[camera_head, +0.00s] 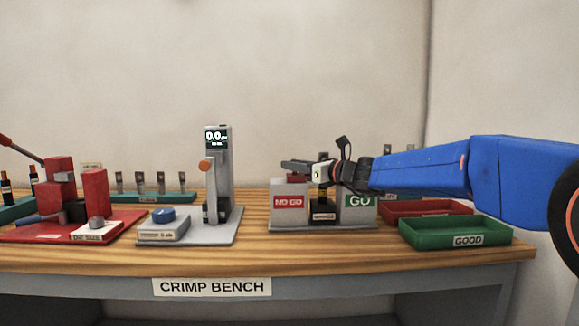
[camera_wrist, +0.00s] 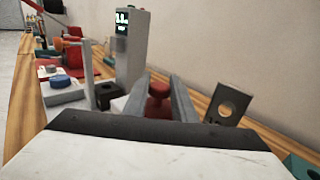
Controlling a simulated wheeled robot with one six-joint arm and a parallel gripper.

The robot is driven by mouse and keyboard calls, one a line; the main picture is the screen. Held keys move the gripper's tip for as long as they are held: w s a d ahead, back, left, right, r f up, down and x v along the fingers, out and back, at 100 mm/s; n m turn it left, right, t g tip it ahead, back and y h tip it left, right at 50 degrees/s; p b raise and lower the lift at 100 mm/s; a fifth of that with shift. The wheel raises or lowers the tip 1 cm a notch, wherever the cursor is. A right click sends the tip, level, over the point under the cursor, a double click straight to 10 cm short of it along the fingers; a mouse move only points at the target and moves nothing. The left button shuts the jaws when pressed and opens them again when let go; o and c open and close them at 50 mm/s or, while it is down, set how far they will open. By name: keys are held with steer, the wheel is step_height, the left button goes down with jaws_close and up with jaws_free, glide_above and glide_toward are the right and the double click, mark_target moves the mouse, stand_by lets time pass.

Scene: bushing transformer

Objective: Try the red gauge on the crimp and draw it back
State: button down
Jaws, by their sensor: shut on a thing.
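My gripper (camera_head: 296,166) reaches in from the right over the gauge stand and points left. Its fingers (camera_wrist: 160,95) are closed around the red gauge (camera_wrist: 158,90), whose round red top shows between them in the wrist view. In the head view a bit of red (camera_head: 294,179) shows under the fingers, just above the grey NO GO block (camera_head: 289,203). I cannot tell whether the gauge touches the block. A dark labelled holder (camera_head: 322,212) stands between the NO GO and GO (camera_head: 360,205) blocks. A flat grey lug with a hole (camera_wrist: 228,104) stands upright right of the fingers in the wrist view.
A green GOOD tray (camera_head: 455,233) and a red tray (camera_head: 430,207) lie to the right. A grey gauge post with a display (camera_head: 218,170) and a blue-topped block (camera_head: 163,222) stand left. A red press (camera_head: 75,195) is at the far left. Several lugs stand in a teal rack (camera_head: 155,196).

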steer(key=c, duration=1.5)
jaws_free()
steer(key=shift+d, duration=0.1)
steer(key=v, duration=1.7)
steer(key=shift+s+d, duration=0.1)
steer(key=shift+s, duration=0.1)
